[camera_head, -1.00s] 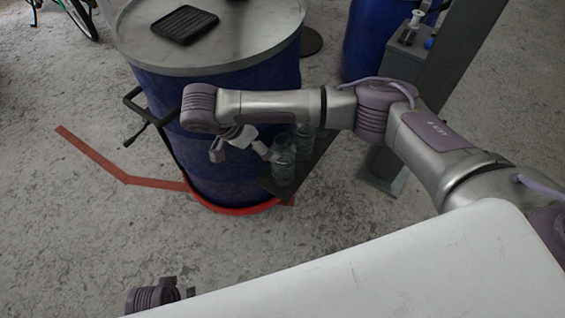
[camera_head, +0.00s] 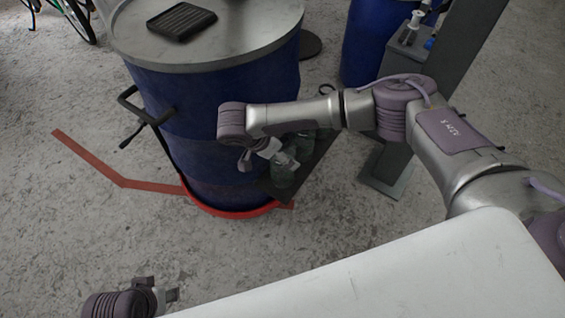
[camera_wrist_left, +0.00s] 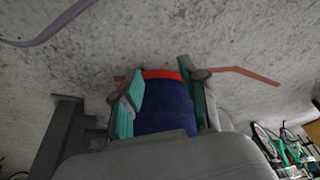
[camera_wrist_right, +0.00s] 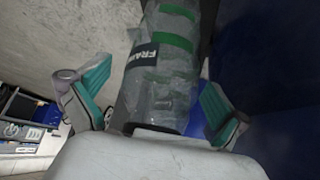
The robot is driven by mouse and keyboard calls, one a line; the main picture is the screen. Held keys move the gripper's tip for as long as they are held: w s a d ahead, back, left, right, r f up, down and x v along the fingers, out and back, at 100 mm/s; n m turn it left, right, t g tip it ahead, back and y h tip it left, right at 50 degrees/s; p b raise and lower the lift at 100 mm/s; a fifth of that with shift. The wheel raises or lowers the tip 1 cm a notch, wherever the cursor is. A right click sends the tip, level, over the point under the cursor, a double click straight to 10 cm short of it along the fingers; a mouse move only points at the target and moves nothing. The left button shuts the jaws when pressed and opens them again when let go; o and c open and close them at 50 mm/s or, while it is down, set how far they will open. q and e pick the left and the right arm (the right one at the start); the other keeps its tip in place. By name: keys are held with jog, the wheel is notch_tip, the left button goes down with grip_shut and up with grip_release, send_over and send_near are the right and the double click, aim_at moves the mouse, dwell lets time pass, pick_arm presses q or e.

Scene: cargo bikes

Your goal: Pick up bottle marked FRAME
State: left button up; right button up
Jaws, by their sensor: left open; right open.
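The clear bottle marked FRAME (camera_wrist_right: 158,75) has a dark label and green bands, and fills the middle of the right wrist view. In the head view a clear bottle (camera_head: 284,176) stands on a dark shelf (camera_head: 318,166) beside the blue drum, partly covered by my right gripper (camera_head: 276,154). In the right wrist view my right gripper (camera_wrist_right: 152,92) is open, with one teal-padded finger on each side of the FRAME bottle; contact is not clear. My left gripper (camera_head: 168,290) is open and empty, low at the left of the head view.
A blue drum (camera_head: 215,110) with a grey lid and black tray (camera_head: 181,24) stands behind the shelf. A red band (camera_head: 230,211) circles its base. A grey post (camera_head: 440,65) and another blue drum (camera_head: 362,45) are to the right.

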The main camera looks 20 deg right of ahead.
jog(key=c, duration=1.3)
jog(key=shift+r, duration=0.1)
jog(key=shift+c, duration=0.2)
